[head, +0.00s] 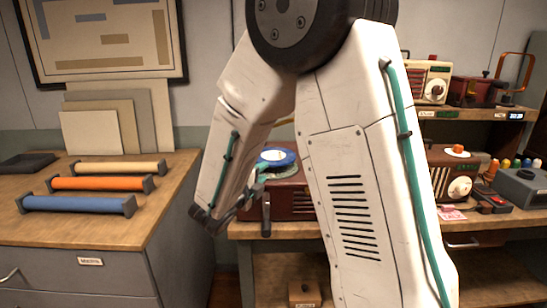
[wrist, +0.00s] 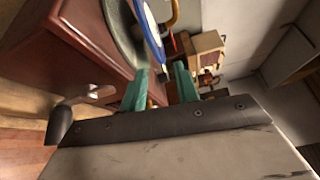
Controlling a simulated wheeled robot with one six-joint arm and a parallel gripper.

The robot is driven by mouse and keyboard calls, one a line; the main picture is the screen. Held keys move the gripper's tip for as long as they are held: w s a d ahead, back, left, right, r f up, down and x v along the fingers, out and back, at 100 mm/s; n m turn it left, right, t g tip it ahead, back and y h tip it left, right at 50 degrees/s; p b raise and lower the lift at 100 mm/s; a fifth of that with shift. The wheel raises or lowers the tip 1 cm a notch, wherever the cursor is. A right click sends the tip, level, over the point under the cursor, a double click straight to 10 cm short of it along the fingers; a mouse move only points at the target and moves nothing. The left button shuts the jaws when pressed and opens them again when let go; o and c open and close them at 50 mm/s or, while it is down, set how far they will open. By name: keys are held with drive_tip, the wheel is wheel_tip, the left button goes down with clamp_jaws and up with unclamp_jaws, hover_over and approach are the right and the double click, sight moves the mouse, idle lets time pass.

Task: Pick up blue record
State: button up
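The blue record (head: 277,155), with a pale centre label, sits on top of a dark red record player (head: 290,200) on the wooden bench. It shows edge-on at the top of the wrist view (wrist: 148,28), beside the grey-green platter (wrist: 122,30). My gripper (head: 257,183) is low at the player's left front, reaching toward the record's near edge. In the wrist view its two teal fingers (wrist: 162,72) are apart, with the record's edge at or just beyond the gap between their tips. I cannot tell whether they touch it. My arm hides the player's right side.
A grey cabinet with a wooden top (head: 150,228) stands at left, holding blue, orange and cream rolls (head: 80,204). Radios (head: 452,185) and small items fill the bench and shelf at right. A dark lever (head: 266,214) stands at the player's front.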

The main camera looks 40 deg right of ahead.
drive_tip(key=w+n+t, duration=0.1)
drive_tip(key=n, duration=0.1)
approach(273, 156)
drive_tip(key=x, duration=0.3)
drive_tip(key=shift+w+d+f, duration=0.1)
drive_tip(key=shift+w+d, duration=0.05)
drive_tip(key=shift+d, duration=0.2)
clamp_jaws()
